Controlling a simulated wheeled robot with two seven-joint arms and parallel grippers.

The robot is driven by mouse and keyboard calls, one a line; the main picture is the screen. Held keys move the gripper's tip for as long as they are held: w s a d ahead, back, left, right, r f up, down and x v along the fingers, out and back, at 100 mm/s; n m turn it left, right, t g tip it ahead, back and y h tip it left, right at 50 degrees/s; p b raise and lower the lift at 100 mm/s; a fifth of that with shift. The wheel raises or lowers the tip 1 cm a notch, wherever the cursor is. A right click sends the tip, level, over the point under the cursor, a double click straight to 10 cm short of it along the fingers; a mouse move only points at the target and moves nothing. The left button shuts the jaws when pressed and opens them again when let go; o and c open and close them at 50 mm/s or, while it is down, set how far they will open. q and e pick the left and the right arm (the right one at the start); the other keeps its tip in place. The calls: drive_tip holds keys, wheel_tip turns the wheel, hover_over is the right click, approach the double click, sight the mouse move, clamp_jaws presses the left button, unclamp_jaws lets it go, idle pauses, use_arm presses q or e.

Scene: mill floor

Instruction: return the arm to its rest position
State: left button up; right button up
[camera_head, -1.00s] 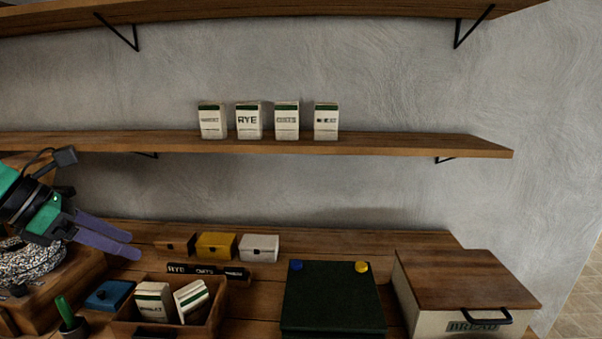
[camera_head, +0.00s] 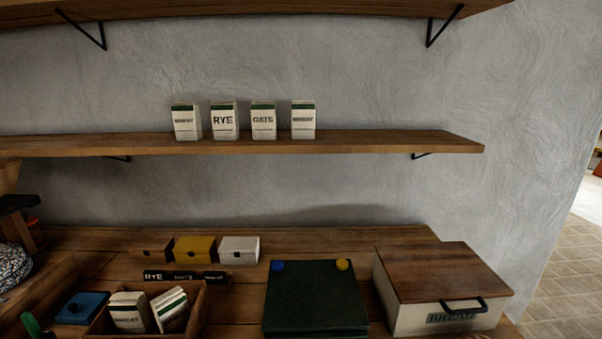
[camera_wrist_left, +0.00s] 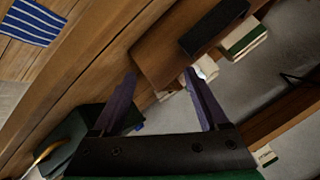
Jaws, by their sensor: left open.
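My left gripper (camera_wrist_left: 160,76) shows only in the left wrist view. Its two purple fingers are apart, with nothing held between them. Beyond the fingertips are a brown wooden surface (camera_wrist_left: 165,45) and small white packets. The left arm is out of the head view. My right gripper is in neither view.
The shelf (camera_head: 350,143) holds several packets, among them RYE (camera_head: 224,120) and OATS (camera_head: 263,120). On the bench stand a wooden crate (camera_head: 197,318) with packets, a dark green box (camera_head: 315,300) and a bread bin (camera_head: 440,270). A striped cloth (camera_wrist_left: 35,22) lies in the wrist view.

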use_arm(q)
drive_tip(key=s+d+f+n+g+h, duration=0.1)
drive_tip(key=s+d+f+n+g, duration=0.1)
drive_tip(key=s+d+f+g, duration=0.3)
drive_tip(key=s+f+n+g+h, duration=0.1)
drive_tip(key=s+f+n, duration=0.15)
drive_tip(key=s, duration=0.45)
drive_tip(key=s+f+g+b, duration=0.1)
drive_tip(key=s+f+b, duration=0.15)
drive_tip(key=f, duration=1.35)
drive_tip(key=s+f+g+b, duration=0.15)
drive_tip(key=f+b, duration=0.25)
drive_tip(key=f, duration=1.1)
drive_tip(key=s+a+f+b, duration=0.2)
drive_tip(key=s+f+b, duration=0.2)
drive_tip(key=s+f, duration=1.2)
wheel_tip(320, 180, down, 2)
drive_tip(key=shift+s+m+g, duration=0.4)
drive_tip(key=shift+m+g, duration=0.05)
